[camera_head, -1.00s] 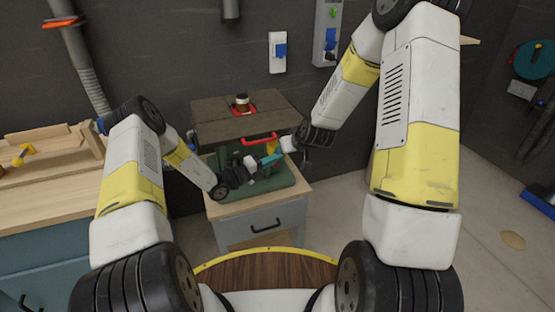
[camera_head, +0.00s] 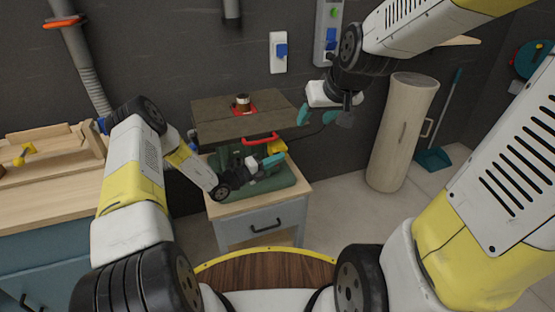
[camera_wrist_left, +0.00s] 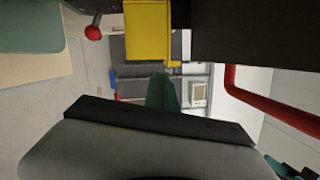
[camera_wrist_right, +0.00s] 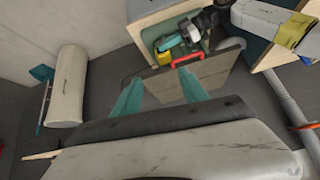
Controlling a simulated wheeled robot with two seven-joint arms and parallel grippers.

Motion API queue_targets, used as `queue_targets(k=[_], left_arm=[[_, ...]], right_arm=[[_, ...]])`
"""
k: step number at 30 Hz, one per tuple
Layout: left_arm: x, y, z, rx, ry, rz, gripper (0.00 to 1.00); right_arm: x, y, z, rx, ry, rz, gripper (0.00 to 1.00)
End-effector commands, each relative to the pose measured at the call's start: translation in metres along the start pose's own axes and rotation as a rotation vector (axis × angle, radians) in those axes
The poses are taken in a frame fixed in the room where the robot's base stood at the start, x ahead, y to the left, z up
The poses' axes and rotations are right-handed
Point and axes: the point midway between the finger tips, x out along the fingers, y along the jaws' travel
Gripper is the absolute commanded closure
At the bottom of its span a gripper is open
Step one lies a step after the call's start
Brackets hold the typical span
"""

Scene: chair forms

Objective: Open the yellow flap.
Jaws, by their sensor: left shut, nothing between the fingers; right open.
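The yellow flap (camera_head: 277,147) is a small yellow cover on the right side of the green machine (camera_head: 285,187), under its dark table top. It also shows large at the top of the left wrist view (camera_wrist_left: 147,30) and small in the right wrist view (camera_wrist_right: 165,45). I cannot tell how far it stands open. My left gripper (camera_head: 273,161) is shut and empty, close to the flap and just below it in the head view. I cannot tell whether it touches the flap. My right gripper (camera_head: 325,115) is open and empty, raised to the right of the table top.
A red handle (camera_head: 260,138) spans the machine's front edge. The machine stands on a wooden-topped drawer cabinet (camera_head: 262,222). A workbench (camera_head: 45,205) is on the left. A tall pale cylinder (camera_head: 400,135) stands at the right, with a teal dustpan (camera_head: 433,158) behind it.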

Motion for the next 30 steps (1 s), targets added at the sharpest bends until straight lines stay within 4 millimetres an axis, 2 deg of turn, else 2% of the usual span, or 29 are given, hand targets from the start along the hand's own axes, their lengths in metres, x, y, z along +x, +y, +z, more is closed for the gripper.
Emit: queue_targets(k=[1, 6, 12, 19, 24, 30], left_arm=[[0.0, 0.0, 0.0, 0.0, 0.0, 0.0, 1.0], [0.0, 0.0, 0.0, 0.0, 0.0, 0.0, 1.0], [0.0, 0.0, 0.0, 0.0, 0.0, 0.0, 1.0], [0.0, -0.003, 0.002, -0.02, -0.001, 0.005, 1.0], [0.002, -0.016, 0.014, -0.122, -0.002, 0.03, 1.0], [0.004, -0.021, 0.018, -0.123, -0.001, 0.031, 1.0]], right_arm=[[-0.02, -0.001, 0.006, 0.013, -0.001, 0.002, 0.49], [-0.072, -0.005, 0.038, 0.066, -0.032, -0.002, 0.49], [-0.113, -0.011, 0.074, 0.118, -0.066, -0.013, 0.49], [-0.131, -0.013, 0.095, 0.144, -0.086, -0.021, 0.49], [-0.132, -0.014, 0.096, 0.146, -0.088, -0.021, 0.49], [-0.132, -0.014, 0.096, 0.146, -0.087, -0.021, 0.49]])
